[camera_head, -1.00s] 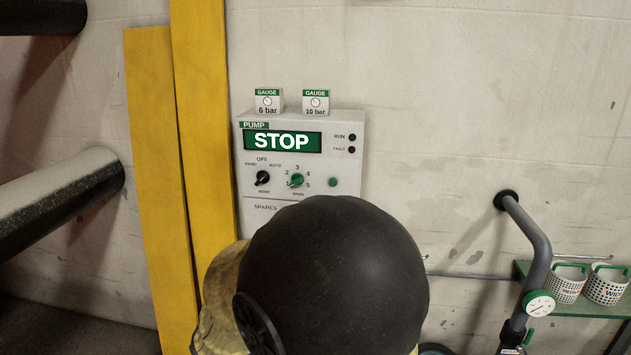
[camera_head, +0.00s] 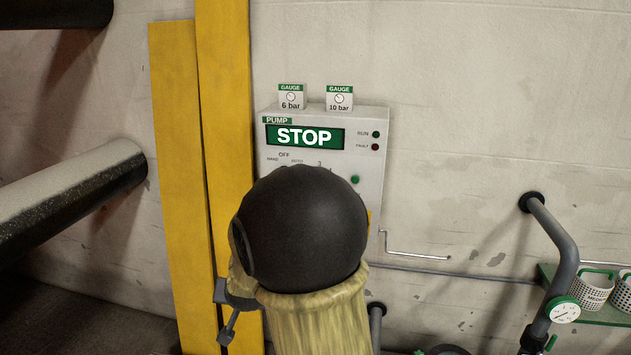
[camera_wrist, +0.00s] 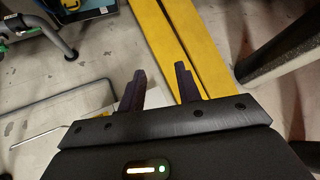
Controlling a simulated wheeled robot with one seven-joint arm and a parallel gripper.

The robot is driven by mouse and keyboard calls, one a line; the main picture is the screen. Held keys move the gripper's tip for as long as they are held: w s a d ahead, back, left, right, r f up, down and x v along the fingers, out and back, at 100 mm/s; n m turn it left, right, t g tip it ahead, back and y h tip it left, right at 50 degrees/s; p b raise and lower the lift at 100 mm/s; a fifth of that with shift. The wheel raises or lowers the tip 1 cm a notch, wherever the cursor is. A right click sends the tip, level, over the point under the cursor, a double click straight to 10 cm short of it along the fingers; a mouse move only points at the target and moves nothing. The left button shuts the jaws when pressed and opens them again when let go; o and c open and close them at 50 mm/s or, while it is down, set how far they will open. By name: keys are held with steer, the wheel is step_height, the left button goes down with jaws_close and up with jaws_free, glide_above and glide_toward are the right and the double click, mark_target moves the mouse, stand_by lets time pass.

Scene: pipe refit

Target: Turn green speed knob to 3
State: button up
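The pump panel (camera_head: 379,150) is a white box on the wall with a green display (camera_head: 305,137) reading STOP. My dark arm link covers its lower middle in the head view, hiding the green speed knob and the black mode knob. Only the tops of the dial labels show. My gripper (camera_wrist: 160,72) appears in the wrist view with its two dark fingers apart and nothing between them. A pale piece, perhaps the panel, shows behind the left finger. The knob is not visible there. The gripper's fingers are hidden in the head view.
Two gauge boxes, 6 bar (camera_head: 291,98) and 10 bar (camera_head: 339,99), stand on the panel. Yellow boards (camera_head: 185,180) and a thick dark pipe (camera_head: 75,197) are at left. A grey bent pipe (camera_head: 560,245) and green shelf (camera_head: 604,314) are at right.

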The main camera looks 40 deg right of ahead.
steer(key=w+d+r+m+t+h, duration=0.1)
steer(key=w+d+r+m+h, duration=0.2)
steer(key=d, duration=0.5)
steer(key=w+d+r+m+t+h, duration=0.1)
steer(key=w+d+r+m+h, duration=0.2)
steer(key=d, duration=0.5)
steer(key=w+d+r+m+t+h, duration=0.1)
steer(key=w+d+r+m+h, duration=0.3)
steer(key=d+m+h, duration=0.2)
steer(key=d+m, duration=0.2)
steer(key=shift+w+d+m+p, duration=0.15)
steer(key=shift+d+m+p, duration=0.15)
steer(key=shift+p, duration=0.1)
steer(key=p+x, duration=0.6)
steer(key=x, duration=1.1)
steer(key=shift+w+r+p, duration=0.25)
steer(key=shift+r+p, duration=0.1)
steer(key=shift+d, duration=0.1)
